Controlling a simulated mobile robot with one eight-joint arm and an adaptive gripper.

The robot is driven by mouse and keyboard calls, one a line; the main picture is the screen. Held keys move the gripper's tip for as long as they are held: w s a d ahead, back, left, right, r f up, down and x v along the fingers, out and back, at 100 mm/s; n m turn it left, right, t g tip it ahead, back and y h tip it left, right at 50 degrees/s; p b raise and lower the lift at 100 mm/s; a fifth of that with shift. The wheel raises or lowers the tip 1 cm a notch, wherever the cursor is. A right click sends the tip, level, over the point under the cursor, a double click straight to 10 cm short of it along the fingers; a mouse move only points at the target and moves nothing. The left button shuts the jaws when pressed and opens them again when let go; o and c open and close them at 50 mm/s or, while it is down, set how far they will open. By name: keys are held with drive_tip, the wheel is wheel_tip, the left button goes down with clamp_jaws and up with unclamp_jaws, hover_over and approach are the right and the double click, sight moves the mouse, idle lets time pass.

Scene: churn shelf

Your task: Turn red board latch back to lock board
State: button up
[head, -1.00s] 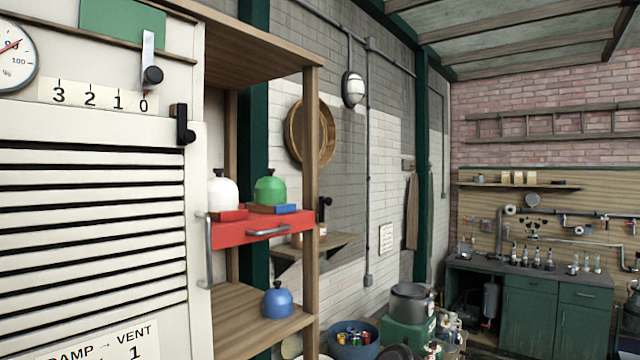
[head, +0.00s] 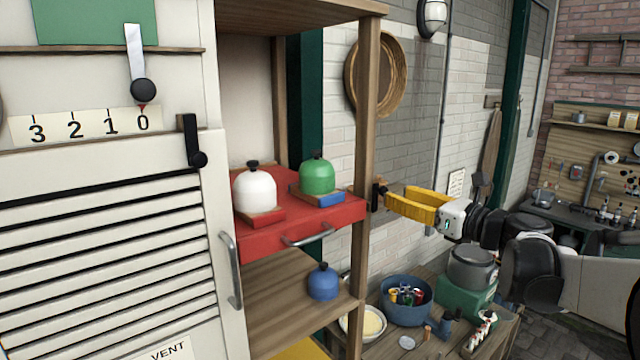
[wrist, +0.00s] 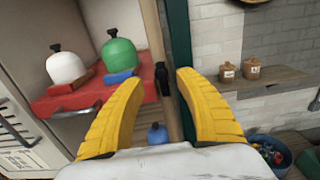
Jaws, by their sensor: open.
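The red board (head: 300,235) is a shelf board with a metal handle on its front edge, between the wooden posts. A white bell-shaped weight (head: 255,190) and a green one (head: 317,174) stand on it. A small black latch (head: 376,196) sits on the right front post beside the board's right end. It looks roughly upright. My gripper (head: 396,194) is open, its yellow fingers pointing left at the latch from the right. In the wrist view the latch (wrist: 162,77) shows between the open fingertips (wrist: 158,82). I cannot tell whether a finger touches it.
A blue weight (head: 323,282) stands on the wooden shelf below. A louvred white cabinet door (head: 100,260) with another black latch (head: 191,142) is at the left. A blue tub (head: 407,300) and a grey pot (head: 471,267) stand below my gripper.

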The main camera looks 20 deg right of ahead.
sight(386, 191)
drive_tip(key=x, duration=0.5)
drive_tip(key=shift+w+p, duration=0.15)
drive_tip(key=shift+p, duration=0.25)
drive_tip(key=shift+c, duration=0.2)
clamp_jaws()
